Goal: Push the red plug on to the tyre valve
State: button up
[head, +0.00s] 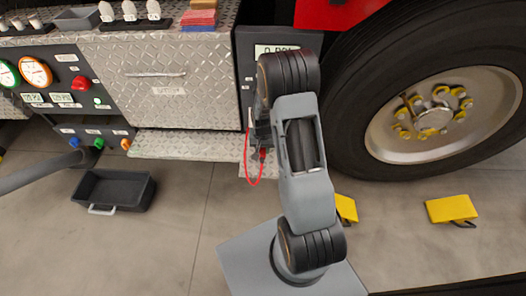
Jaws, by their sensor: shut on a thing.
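My gripper (262,143) is mostly hidden behind my grey arm, left of the tyre. It is shut on the red plug (263,154), of which only a small red bit shows just below the fingers. A thin red hose (247,170) loops down from beside the panel and up to the plug. The big black tyre (345,110) stands to the right, with a pale rim and a hub ringed by yellow nut markers. I cannot make out the tyre valve clearly. The plug is well left of the hub.
A dark panel with a small display (275,50) stands behind my arm. A metal step (185,145) juts out to the left. A black bin (115,190) and yellow chocks (451,208) lie on the floor. The tiled floor between bin and arm is clear.

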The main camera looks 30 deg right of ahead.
jog(key=shift+r+p, duration=1.4)
jog(key=shift+r, duration=0.65)
